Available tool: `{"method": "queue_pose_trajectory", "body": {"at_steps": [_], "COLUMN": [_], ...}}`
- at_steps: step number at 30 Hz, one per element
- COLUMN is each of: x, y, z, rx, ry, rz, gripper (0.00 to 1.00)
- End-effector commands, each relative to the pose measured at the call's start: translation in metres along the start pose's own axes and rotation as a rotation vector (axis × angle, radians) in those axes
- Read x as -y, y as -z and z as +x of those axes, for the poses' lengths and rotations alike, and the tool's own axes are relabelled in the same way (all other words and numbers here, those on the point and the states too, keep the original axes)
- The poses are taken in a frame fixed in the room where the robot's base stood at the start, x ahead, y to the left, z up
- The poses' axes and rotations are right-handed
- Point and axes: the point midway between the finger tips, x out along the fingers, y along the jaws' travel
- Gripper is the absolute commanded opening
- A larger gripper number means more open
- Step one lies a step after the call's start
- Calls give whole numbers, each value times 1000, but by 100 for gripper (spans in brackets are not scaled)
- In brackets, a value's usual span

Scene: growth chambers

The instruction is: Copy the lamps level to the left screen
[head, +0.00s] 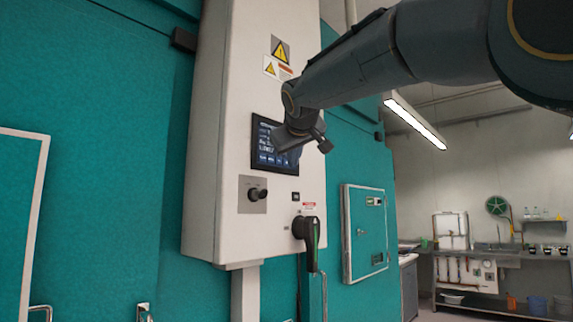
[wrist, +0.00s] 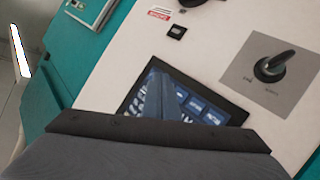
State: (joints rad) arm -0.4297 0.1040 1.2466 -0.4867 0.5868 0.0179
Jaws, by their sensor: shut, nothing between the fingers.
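A dark touch screen (head: 270,147) with blue tiles is set in a white control cabinet (head: 225,75). My gripper (head: 292,143) is shut and in front of the screen's right part, hiding some of it. In the wrist view the screen (wrist: 215,113) lies just beyond the gripper, whose fingers (wrist: 160,95) cover its middle. I cannot tell whether the fingertips touch the glass. The screen's text is too small to read, so no lamps level is legible.
Below the screen are a black knob (head: 258,193) and a larger black handle (head: 308,240). Warning labels (head: 280,50) sit above. A teal wall panel (head: 100,140) is on the left and a teal hatch (head: 366,232) on the right. A sink bench (head: 500,252) stands far right.

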Motion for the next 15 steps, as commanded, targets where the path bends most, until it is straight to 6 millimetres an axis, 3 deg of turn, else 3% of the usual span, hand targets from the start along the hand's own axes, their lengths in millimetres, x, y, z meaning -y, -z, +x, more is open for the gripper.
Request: {"method": "queue_pose_trajectory", "body": {"at_steps": [15], "x": [-6], "y": [-5], "z": [-8], "rx": [0], "ry": [-1], "rz": [0], "gripper": [0]}}
